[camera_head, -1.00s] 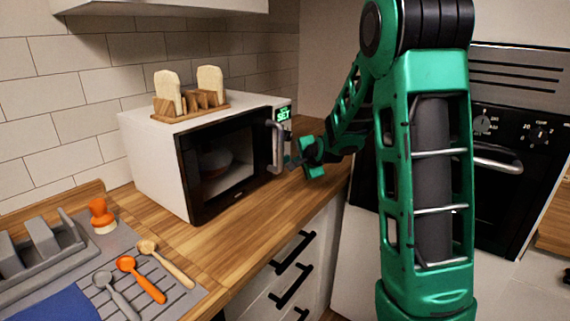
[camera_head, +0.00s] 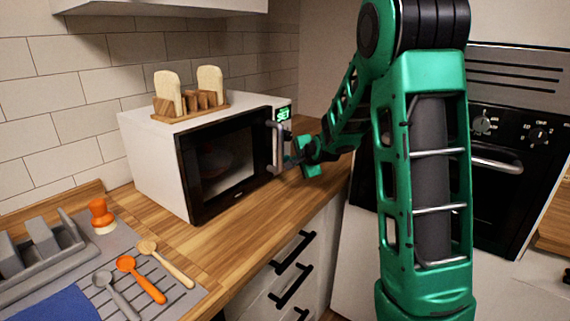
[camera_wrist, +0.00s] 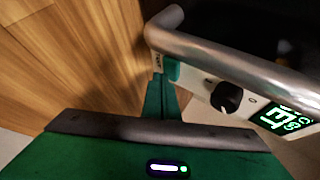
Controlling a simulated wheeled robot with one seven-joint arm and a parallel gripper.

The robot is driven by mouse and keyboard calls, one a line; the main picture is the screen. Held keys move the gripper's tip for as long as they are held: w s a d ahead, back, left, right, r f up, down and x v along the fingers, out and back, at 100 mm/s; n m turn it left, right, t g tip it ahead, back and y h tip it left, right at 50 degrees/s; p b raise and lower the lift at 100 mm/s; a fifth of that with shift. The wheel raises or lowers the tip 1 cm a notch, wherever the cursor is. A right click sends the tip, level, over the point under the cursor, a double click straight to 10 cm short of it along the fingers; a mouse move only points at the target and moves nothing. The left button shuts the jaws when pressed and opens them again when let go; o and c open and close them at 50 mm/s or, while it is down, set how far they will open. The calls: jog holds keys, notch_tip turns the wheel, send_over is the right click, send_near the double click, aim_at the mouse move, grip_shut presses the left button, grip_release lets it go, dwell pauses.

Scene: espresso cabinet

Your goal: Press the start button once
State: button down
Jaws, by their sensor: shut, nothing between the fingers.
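The white microwave (camera_head: 150,150) stands on the wooden counter, its dark door closed. Its control panel, right of the door handle (camera_head: 277,147), has a lit green display (camera_head: 283,113). The display also shows in the wrist view (camera_wrist: 287,120), beside a black knob (camera_wrist: 227,97). My gripper (camera_head: 291,160) is shut and empty at the lower part of the panel. In the wrist view, its fingertips (camera_wrist: 168,80) are at the panel end beyond the knob, close beside the handle (camera_wrist: 225,62). The start button cannot be made out clearly; the fingertips cover that spot. Contact cannot be told for sure.
A wooden rack with bread slices (camera_head: 190,103) sits on the microwave. Spoons (camera_head: 140,279), an orange-topped brush (camera_head: 102,216) and a grey dish rack (camera_head: 40,255) lie at the front left. An oven (camera_head: 500,180) stands at the right. Counter before the microwave is clear.

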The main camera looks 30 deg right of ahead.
jog(key=shift+w+a, duration=0.35)
jog(key=shift+w, duration=0.35)
dwell(0.8)
jog(key=shift+s+d, duration=0.1)
jog(key=shift+s, duration=0.05)
jog(key=shift+s+d, duration=0.25)
jog(key=shift+s, duration=0.25)
jog(key=shift+s+d, duration=0.2)
jog(key=shift+s, duration=0.3)
jog(key=shift+s+d, duration=0.4)
jog(key=shift+s, duration=0.35)
jog(key=shift+s+d, duration=0.35)
jog(key=shift+s, duration=0.35)
jog(key=shift+s+d, duration=0.4)
jog(key=shift+s, duration=0.35)
